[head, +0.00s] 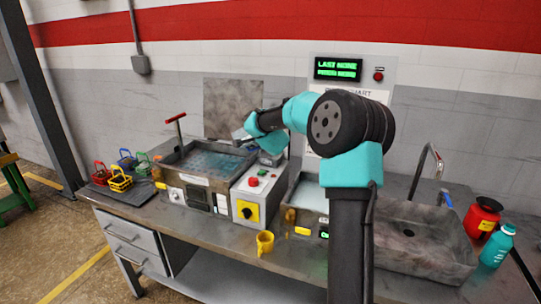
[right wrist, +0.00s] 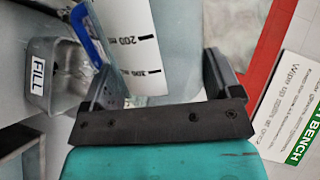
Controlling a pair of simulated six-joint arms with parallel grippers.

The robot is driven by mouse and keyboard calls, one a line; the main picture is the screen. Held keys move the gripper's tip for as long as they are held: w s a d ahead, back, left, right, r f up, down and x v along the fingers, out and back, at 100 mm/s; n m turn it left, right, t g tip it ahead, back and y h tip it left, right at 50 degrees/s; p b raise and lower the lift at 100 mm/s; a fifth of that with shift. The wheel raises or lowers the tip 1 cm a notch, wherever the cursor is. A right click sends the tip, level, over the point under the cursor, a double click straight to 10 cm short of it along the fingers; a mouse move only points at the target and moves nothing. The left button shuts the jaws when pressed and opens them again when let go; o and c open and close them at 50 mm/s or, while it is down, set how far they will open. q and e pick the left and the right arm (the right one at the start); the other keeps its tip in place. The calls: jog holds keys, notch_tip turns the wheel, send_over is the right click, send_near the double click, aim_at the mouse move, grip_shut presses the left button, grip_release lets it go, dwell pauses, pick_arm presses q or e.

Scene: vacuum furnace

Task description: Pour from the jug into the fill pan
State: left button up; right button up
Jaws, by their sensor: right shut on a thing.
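My right gripper (head: 252,128) reaches over the bench from the right, near the back edge of the left bath. It is shut on the jug (right wrist: 128,40), a clear vessel with a white strip marked 200 and 300 and a blue strip along one side. In the head view only a small pale part of the jug (head: 239,133) shows beside the gripper. The fill pan (right wrist: 40,92), a small grey metal pan labelled FILL, lies left of the jug in the right wrist view, apart from it. In the head view, my right arm partly hides that area. My left gripper is not in view.
A liquid-filled bath (head: 168,165) with a red-handled lever stands left, beside a control box (head: 246,207). Small coloured baskets (head: 120,180) sit far left. A sink (head: 455,262), red container (head: 481,218) and teal bottle (head: 497,246) are right.

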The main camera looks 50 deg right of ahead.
jog(key=shift+s+d+m, duration=0.1)
jog(key=shift+m, duration=0.2)
dwell(0.5)
jog(key=shift+s+d+m+b, duration=0.2)
jog(key=shift+d+m+b, duration=0.2)
jog(key=shift+d, duration=0.05)
dwell(0.7)
jog(key=shift+a, duration=0.1)
jog(key=shift+w+a+n, duration=0.3)
jog(key=shift+a, duration=0.05)
jog(key=shift+w+a+r+n, duration=0.1)
jog(key=shift+a+n, duration=0.1)
jog(key=shift+n, duration=0.4)
jog(key=shift+w+a+r+n+g+h, duration=0.2)
jog(key=shift+n+g+h, duration=0.15)
jog(key=shift+n, duration=0.45)
jog(key=shift+n+h, duration=0.35)
jog(key=shift+n, duration=0.25)
jog(key=shift+w+a+n, duration=0.1)
jog(key=shift+a+n, duration=0.05)
jog(key=shift+n, duration=0.15)
